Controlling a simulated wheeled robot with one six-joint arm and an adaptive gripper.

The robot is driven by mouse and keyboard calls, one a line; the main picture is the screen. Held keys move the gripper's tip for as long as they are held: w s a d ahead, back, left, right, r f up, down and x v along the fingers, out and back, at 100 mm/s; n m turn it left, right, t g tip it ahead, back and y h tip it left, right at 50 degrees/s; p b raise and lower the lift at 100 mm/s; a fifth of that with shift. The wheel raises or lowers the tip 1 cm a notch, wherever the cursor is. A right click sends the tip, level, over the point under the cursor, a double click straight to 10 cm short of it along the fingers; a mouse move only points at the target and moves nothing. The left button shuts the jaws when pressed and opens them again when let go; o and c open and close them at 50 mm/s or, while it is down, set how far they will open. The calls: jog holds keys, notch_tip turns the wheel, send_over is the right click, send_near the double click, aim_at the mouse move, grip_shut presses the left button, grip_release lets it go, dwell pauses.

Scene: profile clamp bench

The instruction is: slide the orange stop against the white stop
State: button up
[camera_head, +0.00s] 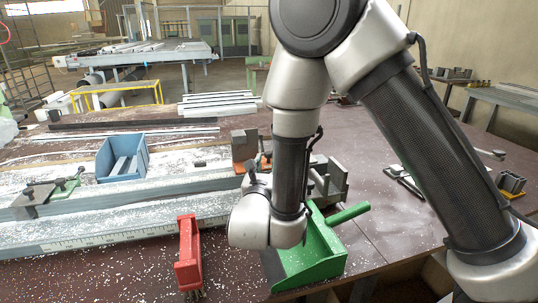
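An orange piece (240,168) shows at the foot of brown-grey blocks on the long metal profile (120,205), just left of my forearm. I cannot tell for sure whether it is the orange stop. My wrist hangs in front of the profile's right part and hides what is behind it. I cannot make out my gripper's fingers or what they may hold. I cannot pick out a white stop; pale dust and glare cover much of the profile.
A blue bin (123,158) stands behind the profile. A clamp (40,194) sits at its left. A red-handled brush (188,255) and a green dustpan (310,258) lie in front. Grey metal blocks (328,180) stand right of my wrist. The bench is open at front left.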

jog(key=shift+w+a+f, duration=0.1)
jog(key=shift+w+f, duration=0.05)
jog(key=shift+w, duration=0.2)
jog(key=w, duration=0.6)
jog(key=shift+w+d, duration=0.4)
grip_shut()
